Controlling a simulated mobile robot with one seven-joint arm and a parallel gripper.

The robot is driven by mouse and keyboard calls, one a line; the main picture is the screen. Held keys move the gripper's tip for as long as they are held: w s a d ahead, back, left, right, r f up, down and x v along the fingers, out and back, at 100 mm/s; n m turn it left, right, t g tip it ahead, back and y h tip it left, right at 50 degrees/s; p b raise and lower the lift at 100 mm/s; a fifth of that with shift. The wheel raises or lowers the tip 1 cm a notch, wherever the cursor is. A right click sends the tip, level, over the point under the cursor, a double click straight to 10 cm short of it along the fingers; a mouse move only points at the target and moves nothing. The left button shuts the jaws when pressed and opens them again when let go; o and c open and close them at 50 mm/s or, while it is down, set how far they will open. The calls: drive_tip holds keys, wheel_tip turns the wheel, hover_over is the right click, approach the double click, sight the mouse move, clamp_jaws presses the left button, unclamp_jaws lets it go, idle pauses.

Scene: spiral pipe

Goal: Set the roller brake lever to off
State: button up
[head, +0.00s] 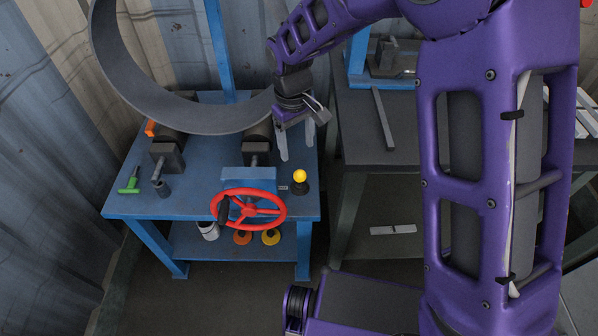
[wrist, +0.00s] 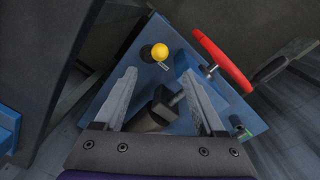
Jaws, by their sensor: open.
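A lever with a yellow ball knob (head: 300,176) stands on a dark base at the front right of the blue table (head: 205,170). The yellow knob also shows in the wrist view (wrist: 159,51), beyond my fingertips. A green-handled part (head: 130,184) sits at the table's left edge. No label shows which of these is the roller brake lever. My gripper (head: 297,143) is open and empty above the table's right side, above and behind the yellow knob. In the wrist view my gripper (wrist: 159,76) points towards the table, with nothing between its fingers.
A red handwheel (head: 248,209) is at the table's front, left of the yellow knob; it also shows in the wrist view (wrist: 222,62). A large grey metal ring (head: 150,105) rests over dark rollers (head: 257,140). A dark bench (head: 370,150) stands to the right.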

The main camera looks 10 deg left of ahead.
sight(299, 171)
drive_tip(key=f, duration=0.3)
drive_tip(key=f+b, duration=0.1)
drive_tip(key=f, duration=0.6)
drive_tip(key=shift+w+d+f, duration=0.2)
drive_tip(key=shift+w, duration=0.05)
clamp_jaws()
idle(0.9)
